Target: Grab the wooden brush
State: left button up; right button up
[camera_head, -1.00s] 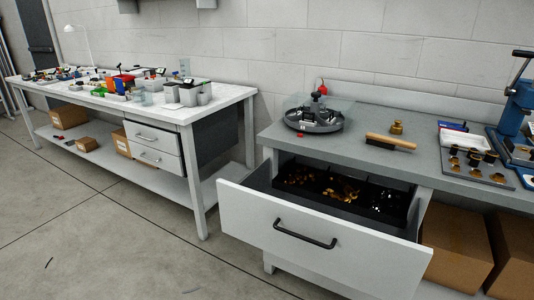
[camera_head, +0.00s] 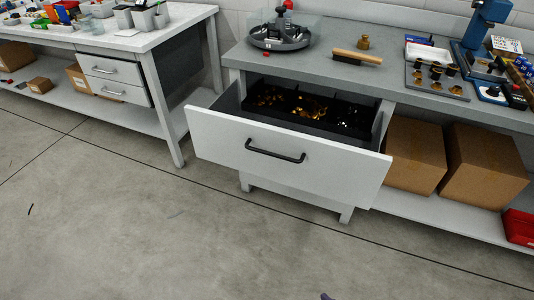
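The wooden brush (camera_head: 357,56) lies on the grey top of the right workbench (camera_head: 300,66), behind the open drawer. It has a light wooden back and handle pointing right, with dark bristles below. No gripper is near it. Neither of my grippers can be made out; only a small dark tip, which I cannot identify, shows at the bottom edge of the view.
An open drawer (camera_head: 290,152) with brass parts juts out before the bench. A round grey tray (camera_head: 280,38) is left of the brush, a brass weight (camera_head: 363,42) behind it, and a parts tray (camera_head: 437,78) right. Cardboard boxes (camera_head: 484,165) sit below. The floor in front is clear.

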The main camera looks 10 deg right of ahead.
aim_at(343, 56)
jog(key=z, duration=2.55)
jog(key=i, duration=2.15)
jog(key=u, duration=2.9)
